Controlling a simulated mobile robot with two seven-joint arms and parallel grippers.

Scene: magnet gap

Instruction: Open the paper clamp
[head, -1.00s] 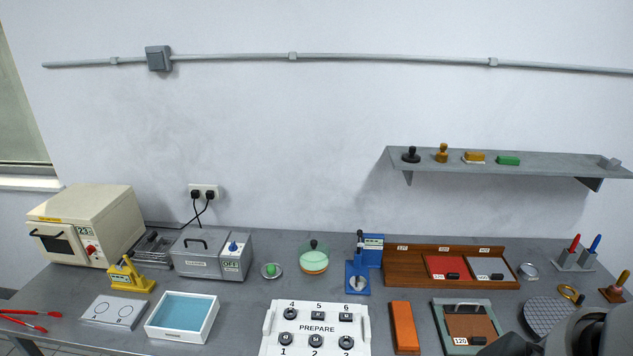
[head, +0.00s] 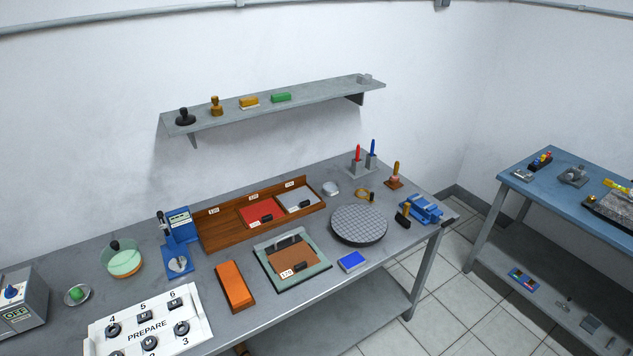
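A grey-green frame (head: 321,268) lies on the near part of the grey bench, right of an orange block. A brown sheet (head: 292,254) lies in it, with a small dark block and a white number label on top. Neither of my grippers is in view.
An orange block (head: 235,286) lies left of the frame, a blue pad (head: 352,261) right of it, and a round grey disc (head: 359,225) beyond the pad. A wooden rack (head: 226,228) stands behind. A blue vise (head: 424,209) sits at the bench's right end. A blue table (head: 543,197) stands farther right.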

